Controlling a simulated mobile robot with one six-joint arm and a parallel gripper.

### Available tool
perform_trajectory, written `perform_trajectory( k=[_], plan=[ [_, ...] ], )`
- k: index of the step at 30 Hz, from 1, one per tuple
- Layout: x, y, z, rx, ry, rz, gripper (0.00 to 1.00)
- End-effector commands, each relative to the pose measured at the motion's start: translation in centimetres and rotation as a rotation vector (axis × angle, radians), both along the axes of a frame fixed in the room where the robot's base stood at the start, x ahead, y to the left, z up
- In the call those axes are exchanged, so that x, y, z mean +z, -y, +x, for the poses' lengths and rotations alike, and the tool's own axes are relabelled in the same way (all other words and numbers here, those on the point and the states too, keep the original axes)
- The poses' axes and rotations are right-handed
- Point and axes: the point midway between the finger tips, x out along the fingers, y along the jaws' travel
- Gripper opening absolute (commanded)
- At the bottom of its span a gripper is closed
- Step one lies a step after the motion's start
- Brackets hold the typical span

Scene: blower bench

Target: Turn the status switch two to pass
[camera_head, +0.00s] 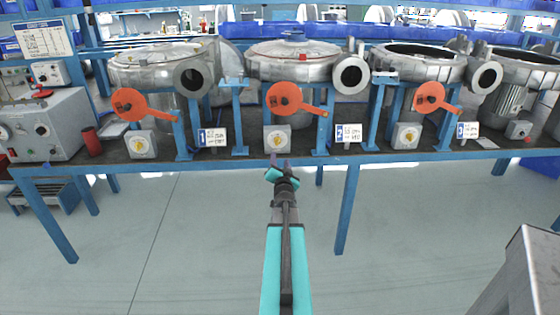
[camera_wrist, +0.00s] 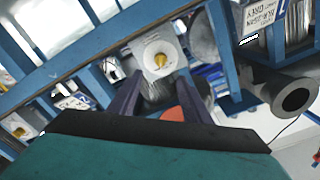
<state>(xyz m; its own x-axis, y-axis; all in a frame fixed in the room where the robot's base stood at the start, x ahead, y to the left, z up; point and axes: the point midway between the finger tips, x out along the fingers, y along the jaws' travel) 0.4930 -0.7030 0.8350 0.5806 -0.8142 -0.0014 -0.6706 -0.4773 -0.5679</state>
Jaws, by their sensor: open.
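Several small grey switch boxes with yellow knobs sit along the bench front. The second from the left, which I take as status switch two (camera_head: 277,139), is below the second blower. My gripper (camera_head: 280,161) is just below and in front of this box in the head view, with its dark purple fingers parted. In the wrist view, a white-faced switch with a yellow knob (camera_wrist: 160,59) lies ahead of my open gripper (camera_wrist: 160,77), between and beyond the fingertips. I see no contact. The knob's pass marking is too small to read.
Metal blowers (camera_head: 293,62) with orange discs (camera_head: 284,98) stand on the blue-framed bench (camera_head: 230,164). A white label card (camera_head: 349,133) stands right of the switch. A grey control box (camera_head: 45,125) is at left. The floor in front is mostly clear.

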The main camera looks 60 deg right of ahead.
Motion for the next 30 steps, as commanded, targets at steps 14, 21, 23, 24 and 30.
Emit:
perform_trajectory(
  k=[14,21,23,24,30],
  plan=[
    [-0.2,-0.3,0.0,0.001,-0.003,0.003,0.44],
    [-3.4,-2.7,2.2,0.026,-0.070,0.053,0.44],
    [-5.1,-4.0,3.2,0.040,-0.106,0.079,0.44],
    [-6.4,-5.1,4.0,0.051,-0.133,0.099,0.44],
    [-14.2,-12.2,7.8,0.127,-0.319,0.211,0.44]
  ],
)
